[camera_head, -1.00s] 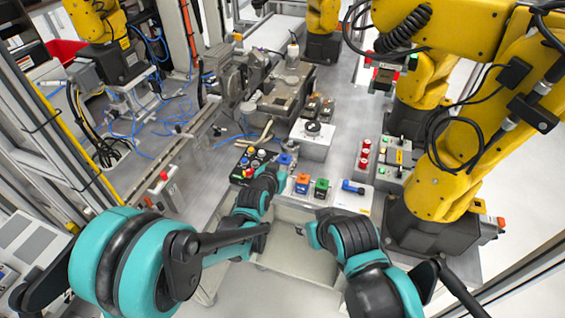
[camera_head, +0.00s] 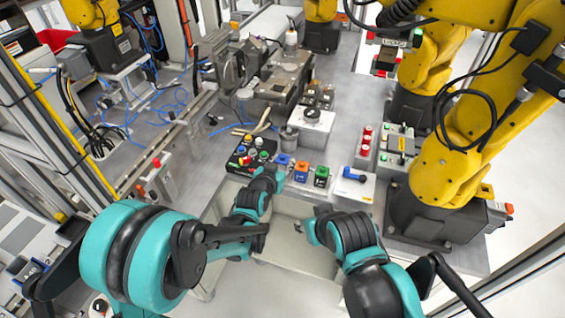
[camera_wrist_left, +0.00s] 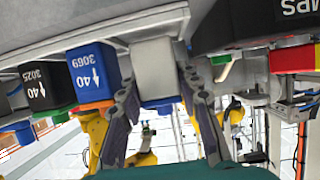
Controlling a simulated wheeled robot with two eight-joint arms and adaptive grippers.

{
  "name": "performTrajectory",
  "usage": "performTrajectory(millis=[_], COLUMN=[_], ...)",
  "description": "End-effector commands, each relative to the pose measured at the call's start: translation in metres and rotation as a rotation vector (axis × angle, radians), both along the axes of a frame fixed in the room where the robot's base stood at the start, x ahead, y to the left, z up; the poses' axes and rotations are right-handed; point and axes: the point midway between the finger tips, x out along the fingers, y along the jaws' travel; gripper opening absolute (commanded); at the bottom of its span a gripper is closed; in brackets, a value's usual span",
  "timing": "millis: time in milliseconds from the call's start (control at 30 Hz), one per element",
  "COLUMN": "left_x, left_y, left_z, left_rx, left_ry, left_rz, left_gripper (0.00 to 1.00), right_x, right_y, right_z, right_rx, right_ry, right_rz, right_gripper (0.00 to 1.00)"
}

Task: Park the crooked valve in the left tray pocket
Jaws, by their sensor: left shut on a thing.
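My left gripper (camera_wrist_left: 152,90) is shut on a plain grey block with a blue part (camera_wrist_left: 160,103) in the left wrist view. I cannot tell for sure whether this is the crooked valve. In the head view the blue part (camera_head: 283,159) shows just past my left wrist; the fingers are hidden there. A pale, shallow tray (camera_head: 290,252) lies in front of the table, between my arms. I cannot make out which part is its left pocket. My right gripper (camera_head: 312,230) is over the tray's right side, its fingers mostly hidden by the wrist.
An orange-and-blue block (camera_head: 301,171) and a green-and-black block (camera_head: 321,176) stand close to the right of the held part. A black button box (camera_head: 250,157) is at left. A yellow arm (camera_head: 470,140) stands at right.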

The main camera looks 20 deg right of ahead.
Motion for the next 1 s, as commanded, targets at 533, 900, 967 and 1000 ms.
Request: performTrajectory(millis=[533,900,967,1000], left_x=[0.0,0.0,0.0,0.0], left_y=[0.0,0.0,0.0,0.0], left_z=[-0.003,-0.008,-0.009,-0.009], left_rx=[0.0,0.0,0.0,0.0], left_ry=[0.0,0.0,0.0,0.0], left_rz=[0.0,0.0,0.0,0.0], left_gripper=[0.03,0.03,0.03,0.36], right_x=[0.0,0.0,0.0,0.0], right_y=[0.0,0.0,0.0,0.0], right_z=[-0.003,-0.009,-0.01,-0.01], right_rx=[0.0,0.0,0.0,0.0], right_ry=[0.0,0.0,0.0,0.0], right_rz=[0.0,0.0,0.0,0.0], right_gripper=[0.4,0.4,0.4,0.4])
